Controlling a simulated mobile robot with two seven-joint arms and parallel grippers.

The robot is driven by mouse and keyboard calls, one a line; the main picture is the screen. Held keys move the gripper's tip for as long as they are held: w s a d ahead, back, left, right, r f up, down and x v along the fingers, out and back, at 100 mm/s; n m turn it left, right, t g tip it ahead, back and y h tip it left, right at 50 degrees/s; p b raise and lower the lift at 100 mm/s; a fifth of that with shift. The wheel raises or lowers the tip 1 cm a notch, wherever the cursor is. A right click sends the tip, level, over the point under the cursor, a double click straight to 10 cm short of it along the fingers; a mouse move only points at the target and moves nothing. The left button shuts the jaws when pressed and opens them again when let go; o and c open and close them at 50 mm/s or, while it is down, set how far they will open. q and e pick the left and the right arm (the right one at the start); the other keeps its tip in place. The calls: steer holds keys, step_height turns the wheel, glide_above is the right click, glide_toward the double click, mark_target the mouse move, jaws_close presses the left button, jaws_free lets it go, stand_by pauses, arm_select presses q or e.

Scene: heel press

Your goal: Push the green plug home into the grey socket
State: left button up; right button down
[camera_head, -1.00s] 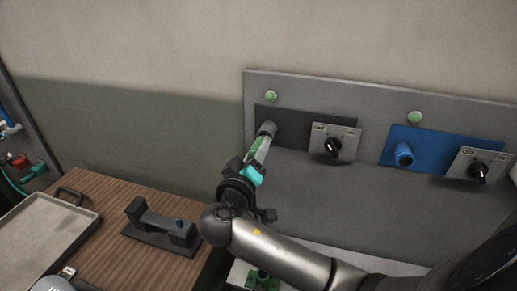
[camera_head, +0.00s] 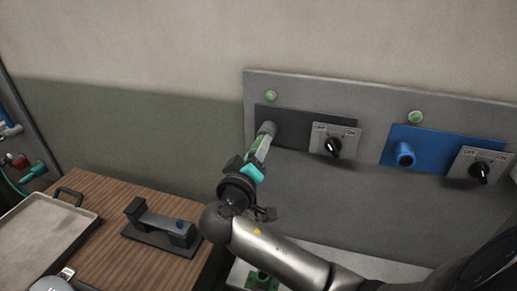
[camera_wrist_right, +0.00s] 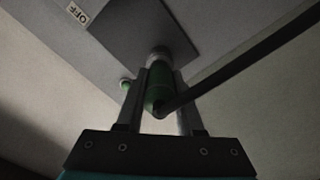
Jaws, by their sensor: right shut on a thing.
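The green plug (camera_wrist_right: 157,86) is held between the two fingers of my right gripper (camera_wrist_right: 157,82) in the right wrist view. Its front end meets the grey round socket (camera_wrist_right: 158,54) and lines up with it; how deep it sits I cannot tell. In the head view the grey socket (camera_head: 267,128) sticks out of the dark plate, and the plug (camera_head: 260,148) shows only as a green strip between the fingers. My right gripper (camera_head: 262,148) reaches up to it from below, tilted.
The dark plate (camera_head: 292,126) carries an OFF/ON switch (camera_head: 333,147) right of the socket. A blue plate holds a blue socket (camera_head: 404,154) and a second switch (camera_head: 480,172). A wooden table (camera_head: 120,194) at left bears a dark stand (camera_head: 160,230) and a tray (camera_head: 40,235).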

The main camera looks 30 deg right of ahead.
steer(key=shift+w+d, duration=0.3)
steer(key=shift+d, duration=0.05)
steer(key=shift+c, duration=2.3)
jaws_free()
